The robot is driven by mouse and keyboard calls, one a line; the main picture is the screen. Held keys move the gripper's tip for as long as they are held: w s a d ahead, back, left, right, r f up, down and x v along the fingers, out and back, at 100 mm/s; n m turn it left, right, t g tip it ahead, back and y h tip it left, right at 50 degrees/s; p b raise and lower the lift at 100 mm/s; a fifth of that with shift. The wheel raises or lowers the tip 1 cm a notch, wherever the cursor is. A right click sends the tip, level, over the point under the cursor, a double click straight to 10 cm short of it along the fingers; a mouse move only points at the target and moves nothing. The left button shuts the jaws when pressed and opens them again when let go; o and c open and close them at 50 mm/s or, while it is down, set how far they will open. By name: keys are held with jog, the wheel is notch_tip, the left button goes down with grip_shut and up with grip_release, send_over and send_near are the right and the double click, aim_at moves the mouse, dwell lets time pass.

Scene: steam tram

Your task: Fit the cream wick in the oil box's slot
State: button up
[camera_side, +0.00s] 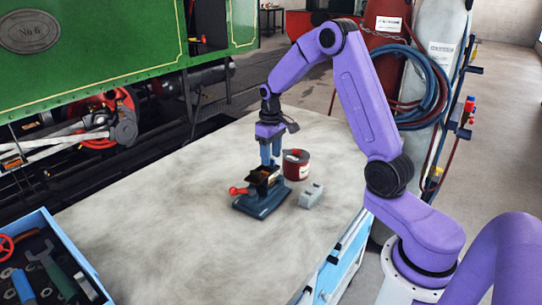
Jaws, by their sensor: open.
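The oil box (260,178) is a small dark open-topped box with a tan-orange inside. It sits on a dark blue-green base (262,202) on the bench, with a red knob (238,190) at its left. My gripper (271,163) points straight down, with its blue fingers open at the top of the box. At this size I cannot tell whether the fingertips touch the box. I cannot make out the cream wick; it may be hidden by the fingers or too small to see. The slot is not clear either.
A dark red tin (296,165) stands close behind and right of the box. A small grey block (311,195) lies to its right. A blue tray of tools (75,245) is at the lower left. The pale bench top (160,220) is clear between them.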

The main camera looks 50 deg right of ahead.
jog(key=shift+r, duration=3)
jog(key=shift+a, duration=0.35)
jog(key=s+a+r+n, duration=0.3)
jog(key=s+a+n, duration=0.3)
jog(key=s+a, duration=0.9)
jog(key=s+a+n, duration=0.2)
jog(key=s+n, duration=0.1)
jog(key=s, duration=0.5)
jog(key=s+a+f+n, duration=0.1)
jog(key=s+a+n, duration=0.1)
jog(key=s, duration=0.7)
jog(key=shift+s+n, duration=0.3)
jog(key=shift+n, duration=0.3)
